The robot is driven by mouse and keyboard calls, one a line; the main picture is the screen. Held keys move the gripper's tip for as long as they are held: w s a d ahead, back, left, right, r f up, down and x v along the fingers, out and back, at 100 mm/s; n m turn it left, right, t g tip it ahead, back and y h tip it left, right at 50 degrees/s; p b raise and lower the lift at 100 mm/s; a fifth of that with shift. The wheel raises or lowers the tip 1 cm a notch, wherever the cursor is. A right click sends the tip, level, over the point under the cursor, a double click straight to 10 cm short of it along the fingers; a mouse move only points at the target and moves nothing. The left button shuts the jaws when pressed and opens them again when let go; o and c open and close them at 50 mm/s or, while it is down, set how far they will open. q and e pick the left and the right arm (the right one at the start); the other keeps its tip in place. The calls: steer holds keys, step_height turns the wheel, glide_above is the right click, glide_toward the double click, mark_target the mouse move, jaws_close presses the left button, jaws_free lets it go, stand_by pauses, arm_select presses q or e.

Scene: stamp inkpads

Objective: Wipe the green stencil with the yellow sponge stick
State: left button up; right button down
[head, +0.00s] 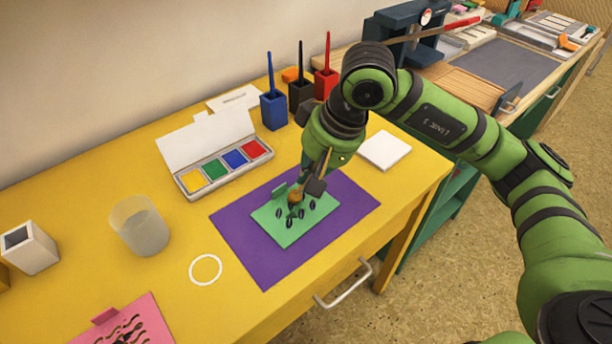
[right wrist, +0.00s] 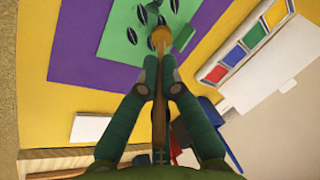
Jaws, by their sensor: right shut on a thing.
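The green stencil (head: 270,227) with dark leaf-shaped openings lies flat on a purple mat (head: 240,235); it also shows at the top of the right wrist view (right wrist: 118,30). A small green tab (head: 279,190) stands at its far edge. My right gripper (head: 318,184) is shut on the wooden handle of the yellow sponge stick (right wrist: 159,105). The stick points down, and its orange-yellow sponge tip (head: 295,197) is over the stencil. I cannot tell whether the tip touches it. The gripper hides part of the mat and stencil. My left gripper is not in view.
A four-colour inkpad box (head: 222,170) with its lid up stands behind the mat. Blue (head: 273,110), black and red brush holders stand at the back. A cup (head: 140,226), a white ring (head: 206,269) and a pink stencil (head: 125,322) are left. A white pad (head: 384,150) lies right.

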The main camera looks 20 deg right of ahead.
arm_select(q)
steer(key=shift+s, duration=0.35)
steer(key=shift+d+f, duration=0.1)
arm_select(e)
steer(key=shift+r, duration=0.35)
steer(key=shift+s+a+b, duration=0.3)
steer(key=shift+s+b, duration=0.1)
steer(key=shift+s, duration=0.35)
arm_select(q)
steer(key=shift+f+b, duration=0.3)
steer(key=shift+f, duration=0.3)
arm_select(e)
steer(key=shift+s+a, duration=0.2)
steer(key=shift+s, duration=0.35)
steer(key=shift+s+a, duration=0.2)
steer(key=shift+s, duration=0.35)
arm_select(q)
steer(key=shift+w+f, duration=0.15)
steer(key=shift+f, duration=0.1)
arm_select(e)
steer(key=shift+d+f, duration=0.15)
steer(key=shift+f, duration=0.1)
